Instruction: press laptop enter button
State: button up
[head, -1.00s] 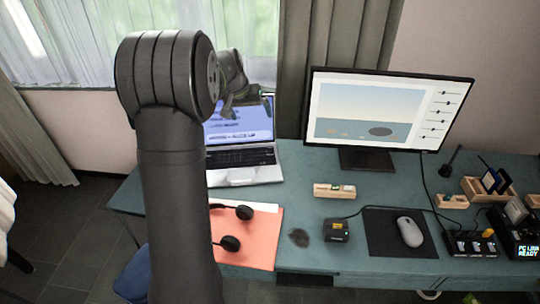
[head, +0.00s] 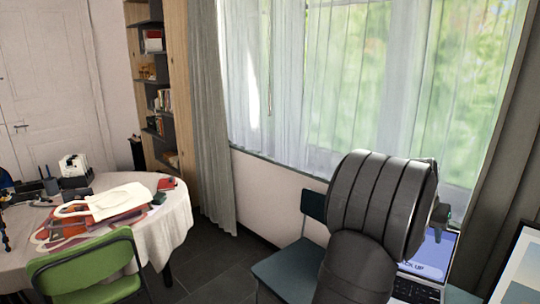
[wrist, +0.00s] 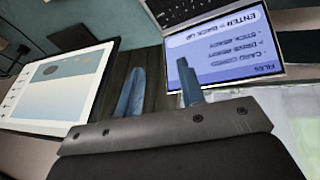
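The laptop (head: 432,258) is at the right of the head view, partly hidden behind my arm. In the wrist view the laptop screen (wrist: 225,50) appears upside down, lit blue-white with text including "ENTER" and "BACK UP". Part of its keyboard (wrist: 185,8) shows at the top edge; I cannot pick out the enter key. My gripper (wrist: 160,68) has its two blue-grey fingers apart with nothing between them. Its right finger overlaps the laptop screen in the picture; I cannot tell the distance. In the head view my arm hides most of the gripper.
A monitor (wrist: 55,85) stands beside the laptop. Curtains (head: 215,120) and a window (head: 370,80) are behind. A round table (head: 170,225) with a white cloth, bags and other items, and a green chair (head: 85,268), stand at the left.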

grip_shut()
dwell(1.2)
